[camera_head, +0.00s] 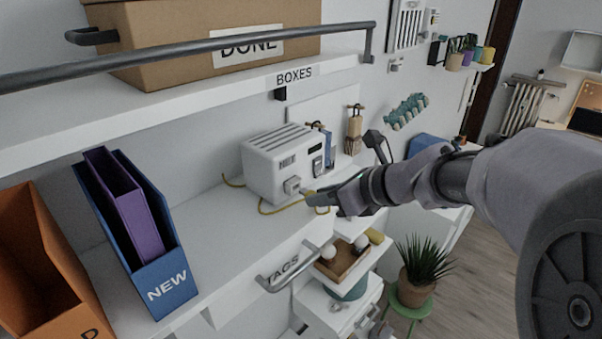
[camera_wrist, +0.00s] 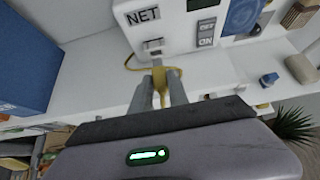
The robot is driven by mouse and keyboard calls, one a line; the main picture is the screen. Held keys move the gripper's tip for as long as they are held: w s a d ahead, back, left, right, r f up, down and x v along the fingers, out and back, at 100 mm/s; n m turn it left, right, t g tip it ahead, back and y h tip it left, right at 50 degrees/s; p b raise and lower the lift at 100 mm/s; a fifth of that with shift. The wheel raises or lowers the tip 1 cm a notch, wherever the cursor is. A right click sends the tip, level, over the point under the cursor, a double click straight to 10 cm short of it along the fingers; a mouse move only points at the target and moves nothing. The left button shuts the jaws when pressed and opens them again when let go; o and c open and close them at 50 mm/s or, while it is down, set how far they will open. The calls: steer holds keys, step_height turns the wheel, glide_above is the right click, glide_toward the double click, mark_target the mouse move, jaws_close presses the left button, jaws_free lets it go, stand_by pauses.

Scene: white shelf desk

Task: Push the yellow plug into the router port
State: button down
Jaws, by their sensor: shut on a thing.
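The router (camera_head: 283,160) is a white box with a slotted top and a NET label, standing on the white shelf desk. In the wrist view its front (camera_wrist: 175,25) is at the top, with a protruding grey port (camera_wrist: 153,46) below the label. My gripper (camera_wrist: 160,88) is shut on the yellow plug (camera_wrist: 161,76), just in front of and below the port. In the head view my gripper (camera_head: 325,197) reaches in from the right, with the plug (camera_head: 309,194) at its tips beside the port (camera_head: 292,185). I cannot tell whether plug and port touch. A yellow cable (camera_head: 267,211) lies along the router's base.
A blue file holder (camera_head: 165,285) marked NEW stands left on the desk (camera_head: 215,235). A shelf with a cardboard box (camera_head: 180,35) is above.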

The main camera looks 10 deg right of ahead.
steer(key=shift+w+a, duration=0.85)
steer(key=shift+w, duration=0.25)
stand_by(0.6)
steer(key=c, duration=1.2)
jaws_free()
steer(key=p+v, duration=0.1)
steer(key=v, duration=1.6)
steer(key=shift+s+d, duration=0.15)
steer(key=shift+d, duration=0.05)
